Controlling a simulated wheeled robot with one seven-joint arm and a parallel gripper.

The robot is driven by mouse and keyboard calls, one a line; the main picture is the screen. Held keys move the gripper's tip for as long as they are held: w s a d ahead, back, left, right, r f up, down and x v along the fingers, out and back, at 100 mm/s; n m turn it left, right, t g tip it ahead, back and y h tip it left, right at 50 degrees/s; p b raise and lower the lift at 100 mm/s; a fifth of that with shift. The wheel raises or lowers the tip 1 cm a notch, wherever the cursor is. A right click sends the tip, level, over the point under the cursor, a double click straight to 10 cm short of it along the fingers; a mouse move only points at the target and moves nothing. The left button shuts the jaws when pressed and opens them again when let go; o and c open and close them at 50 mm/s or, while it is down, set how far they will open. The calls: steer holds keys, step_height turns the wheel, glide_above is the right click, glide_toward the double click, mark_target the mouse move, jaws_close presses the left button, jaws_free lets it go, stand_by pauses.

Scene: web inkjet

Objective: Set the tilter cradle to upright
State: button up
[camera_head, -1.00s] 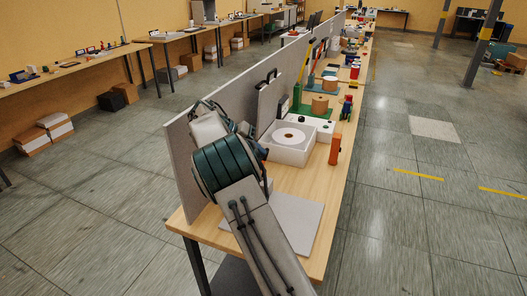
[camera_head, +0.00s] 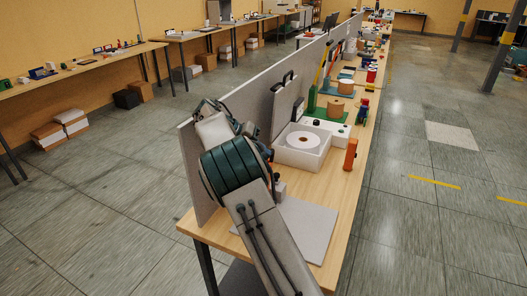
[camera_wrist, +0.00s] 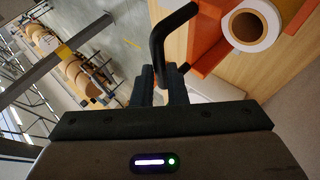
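An orange cradle (camera_wrist: 207,42) with a white roll on a brown core (camera_wrist: 250,24) shows at the top right of the wrist view. I take it to be the tilter cradle. A black bent handle (camera_wrist: 160,38) runs beside it and comes down between my gripper's dark fingers (camera_wrist: 160,88). The fingers stand close on both sides of the handle and appear shut on it. In the head view, my arm covers the gripper and most of the cradle. I cannot tell the cradle's exact tilt.
A white box with a disc (camera_head: 305,158) and raised grey lid stands on the wooden bench, an orange upright block (camera_head: 351,154) to its right. A grey flat board (camera_head: 310,228) lies at the near end. A grey partition (camera_head: 255,98) runs along the left. Floor on the right is clear.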

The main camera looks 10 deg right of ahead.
steer(key=o, duration=0.4)
steer(key=shift+a+f, duration=0.2)
steer(key=shift+f, duration=0.35)
steer(key=shift+a+f, duration=0.2)
steer(key=shift+f, duration=0.3)
steer(key=shift+w+d+r, duration=0.15)
steer(key=shift+w+r, duration=0.05)
steer(key=shift+r, duration=0.05)
steer(key=s+d+r+b, duration=0.1)
steer(key=d+r, duration=0.2)
steer(key=s+d+r+b, duration=0.2)
steer(key=d+r, duration=0.2)
steer(key=s+d+r+b, duration=0.1)
steer(key=s+d+r, duration=0.1)
steer(key=d+r, duration=0.1)
steer(key=shift+s+d+r+b, duration=0.2)
steer(key=shift+r+b, duration=0.1)
steer(key=shift+r, duration=0.2)
